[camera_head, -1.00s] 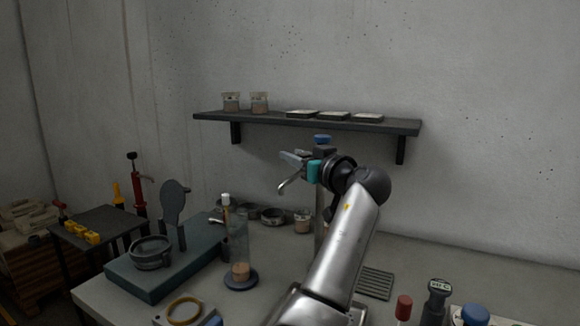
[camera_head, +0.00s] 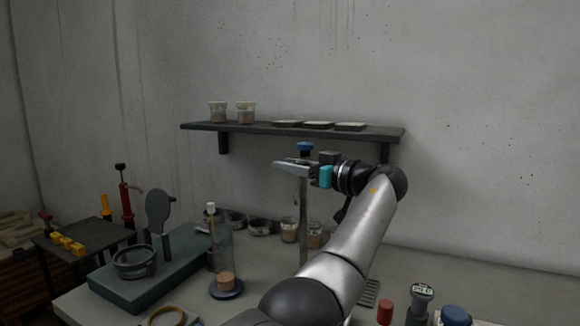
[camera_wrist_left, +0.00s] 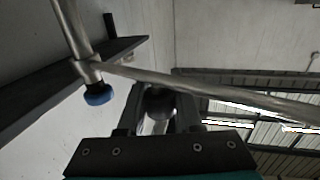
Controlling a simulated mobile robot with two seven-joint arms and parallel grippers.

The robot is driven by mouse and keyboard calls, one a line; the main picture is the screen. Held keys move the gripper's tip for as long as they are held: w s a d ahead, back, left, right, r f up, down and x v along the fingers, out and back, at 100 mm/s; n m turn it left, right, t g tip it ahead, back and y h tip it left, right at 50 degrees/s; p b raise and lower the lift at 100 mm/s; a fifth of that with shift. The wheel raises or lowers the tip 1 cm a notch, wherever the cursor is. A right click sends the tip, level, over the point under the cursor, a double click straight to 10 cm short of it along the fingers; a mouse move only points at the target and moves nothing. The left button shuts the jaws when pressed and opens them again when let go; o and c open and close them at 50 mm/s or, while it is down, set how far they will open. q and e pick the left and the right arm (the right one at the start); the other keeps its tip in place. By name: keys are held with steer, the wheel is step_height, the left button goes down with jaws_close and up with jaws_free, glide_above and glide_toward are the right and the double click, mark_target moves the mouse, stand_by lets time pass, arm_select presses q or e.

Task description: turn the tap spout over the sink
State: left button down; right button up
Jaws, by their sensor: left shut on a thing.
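The tap has an upright metal post (camera_head: 303,235) with a blue knob (camera_head: 305,148) on top. It stands at the back of the bench, left of my forearm. My left gripper (camera_head: 312,173) is at the top of the post, shut on the tap's spout. In the head view the gripper hides much of the spout. In the left wrist view the spout (camera_wrist_left: 210,89) is a long metal bar crossing just beyond the fingers (camera_wrist_left: 160,100), joined to the post near the blue knob (camera_wrist_left: 98,95). A ribbed grey panel (camera_head: 370,292) shows behind my arm; the sink basin cannot be made out.
A wall shelf (camera_head: 290,130) with jars and flat dishes hangs just behind and above the gripper. A teal stand (camera_head: 150,270), a glass cylinder (camera_head: 222,250) and jars (camera_head: 289,230) are to the left. Several small items, including a red-capped one (camera_head: 386,310), stand at front right.

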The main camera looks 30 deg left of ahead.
arm_select(q)
steer(key=shift+d, duration=0.1)
arm_select(e)
steer(key=shift+a, duration=0.2)
arm_select(q)
steer(key=c, duration=0.6)
jaws_free()
steer(key=shift+d, duration=0.1)
steer(key=shift+v, duration=7.5)
arm_select(e)
steer(key=shift+s+r, duration=0.2)
steer(key=shift+s, duration=0.1)
arm_select(q)
steer(key=shift+w, duration=0.1)
arm_select(e)
steer(key=shift+a, duration=0.1)
